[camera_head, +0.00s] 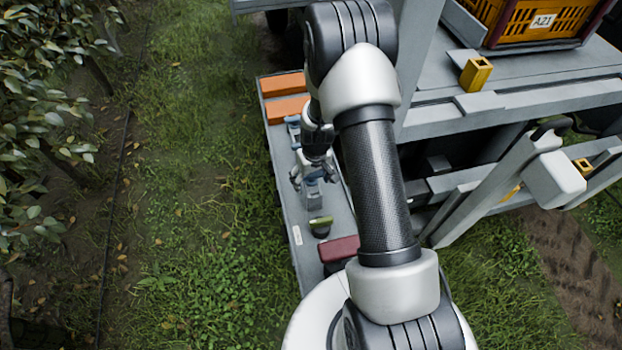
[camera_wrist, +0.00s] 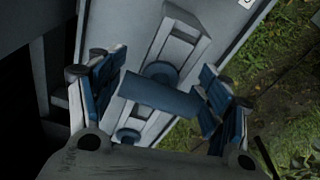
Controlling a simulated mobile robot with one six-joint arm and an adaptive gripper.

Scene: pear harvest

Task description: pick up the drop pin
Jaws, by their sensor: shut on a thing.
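My gripper (camera_head: 312,178) is low over the narrow grey tray on the vehicle's side. In the wrist view, its blue-padded fingers (camera_wrist: 158,98) are on either side of a blue-grey bar, which I take to be the drop pin (camera_wrist: 158,93). The bar lies across between the fingers, over a grey holder (camera_wrist: 182,38) with a round blue part. In the head view the pin is too small and too covered by the gripper to make out clearly. I cannot tell whether it is clear of the holder.
The tray (camera_head: 283,176) also bears orange blocks (camera_head: 284,84), a green-topped item (camera_head: 320,222) and a dark red box (camera_head: 339,249). A yellow block (camera_head: 476,74) and an orange crate (camera_head: 495,14) are on the deck at right. Grass is open to the left.

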